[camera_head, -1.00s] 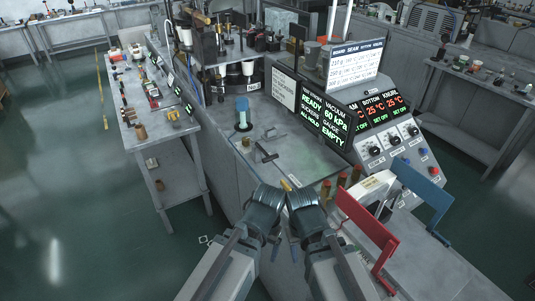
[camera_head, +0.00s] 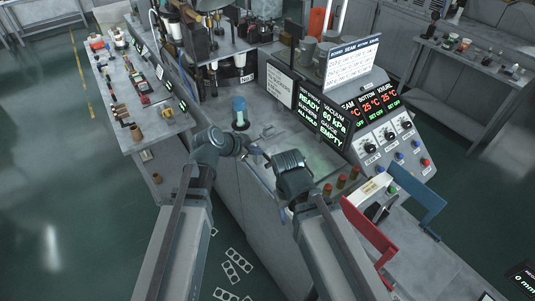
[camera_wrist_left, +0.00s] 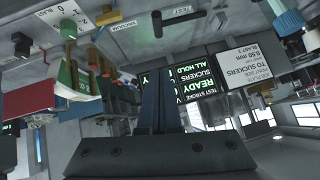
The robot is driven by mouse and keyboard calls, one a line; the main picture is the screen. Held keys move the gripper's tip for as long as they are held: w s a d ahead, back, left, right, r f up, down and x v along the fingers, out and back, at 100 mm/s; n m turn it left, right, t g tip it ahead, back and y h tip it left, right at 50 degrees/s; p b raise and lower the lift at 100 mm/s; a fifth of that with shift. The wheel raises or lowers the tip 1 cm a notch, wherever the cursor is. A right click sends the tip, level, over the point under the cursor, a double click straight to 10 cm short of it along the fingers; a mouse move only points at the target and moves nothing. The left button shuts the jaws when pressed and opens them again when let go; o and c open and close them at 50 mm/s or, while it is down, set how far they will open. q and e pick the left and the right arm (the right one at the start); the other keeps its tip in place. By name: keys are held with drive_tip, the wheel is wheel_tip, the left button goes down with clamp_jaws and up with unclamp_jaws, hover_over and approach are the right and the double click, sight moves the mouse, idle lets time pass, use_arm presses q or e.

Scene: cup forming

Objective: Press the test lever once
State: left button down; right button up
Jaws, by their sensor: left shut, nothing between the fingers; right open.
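A TEST label (camera_wrist_left: 183,12) shows upside down at the top of the left wrist view, with a dark bar beside it that may be the test lever (camera_wrist_left: 181,19). In the head view a small metal handle (camera_head: 268,132) stands on the grey bench top; I cannot tell whether it is the lever. My left gripper (camera_head: 258,153) is over the bench just below that handle, pointing right. Its fingers (camera_wrist_left: 158,95) are shut and empty. My right gripper (camera_head: 283,213) is lower, at the bench's front edge, open and pointing down; its fingers are partly hidden.
A teal-topped cylinder (camera_head: 239,112) stands behind my left gripper. The display panel (camera_head: 322,115) reads READY, 60 kPa and EMPTY. Several red-brown knobs (camera_head: 342,182) and a red bracket (camera_head: 369,229) and blue bracket (camera_head: 418,197) lie to the right. A side table (camera_head: 137,100) is at left.

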idle(0.3)
use_arm(q)
drive_tip(key=b, duration=0.8)
hover_over(270, 166)
wheel_tip(270, 166, down, 8)
wheel_tip(270, 166, down, 3)
drive_tip(key=b, duration=0.3)
drive_tip(key=shift+w, duration=0.1)
